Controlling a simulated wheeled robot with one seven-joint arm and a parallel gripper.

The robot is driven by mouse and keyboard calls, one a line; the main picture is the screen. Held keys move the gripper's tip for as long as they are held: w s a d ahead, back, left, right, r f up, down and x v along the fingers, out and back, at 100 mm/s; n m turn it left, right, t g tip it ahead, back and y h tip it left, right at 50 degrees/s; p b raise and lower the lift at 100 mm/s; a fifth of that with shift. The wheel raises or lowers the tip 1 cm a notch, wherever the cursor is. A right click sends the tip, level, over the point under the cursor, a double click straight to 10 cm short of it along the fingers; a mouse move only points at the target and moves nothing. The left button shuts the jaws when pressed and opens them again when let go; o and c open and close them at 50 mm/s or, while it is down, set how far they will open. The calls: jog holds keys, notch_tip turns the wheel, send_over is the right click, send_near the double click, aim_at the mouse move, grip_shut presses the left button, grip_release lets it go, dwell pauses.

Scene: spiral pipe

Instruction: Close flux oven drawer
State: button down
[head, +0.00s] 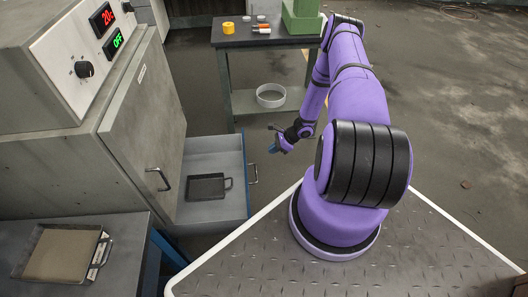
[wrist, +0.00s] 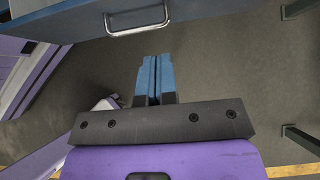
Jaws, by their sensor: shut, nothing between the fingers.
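The flux oven (head: 40,75) is a grey cabinet at the left in the head view, with a red and a green display and a knob. Its drawer (head: 210,209) is pulled out, below and beside the grey door (head: 150,125). A dark tray with a handle (head: 207,187) lies in the drawer. The drawer's bar handle (head: 253,173) is on its front, and it also shows at the top of the wrist view (wrist: 137,19). My gripper (head: 272,148) is to the right of the drawer front, apart from it. In the wrist view its blue fingers (wrist: 154,62) are together and empty.
A bench at the lower left bears another tray (head: 60,254). Open floor lies at the right.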

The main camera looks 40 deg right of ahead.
jog(key=x, duration=0.3)
jog(key=r+x, duration=0.1)
jog(key=x, duration=0.3)
jog(key=a+x, duration=0.1)
jog(key=x, duration=0.2)
jog(key=shift+w+a, duration=0.3)
jog(key=shift+w, duration=0.2)
jog(key=shift+w+a, duration=0.35)
jog(key=shift+a, duration=0.15)
jog(key=w+a, duration=0.6)
jog(key=a, duration=0.3)
jog(key=w+a, duration=0.7)
jog(key=a, duration=0.3)
jog(key=shift+a, duration=0.35)
jog(key=shift+w, duration=0.15)
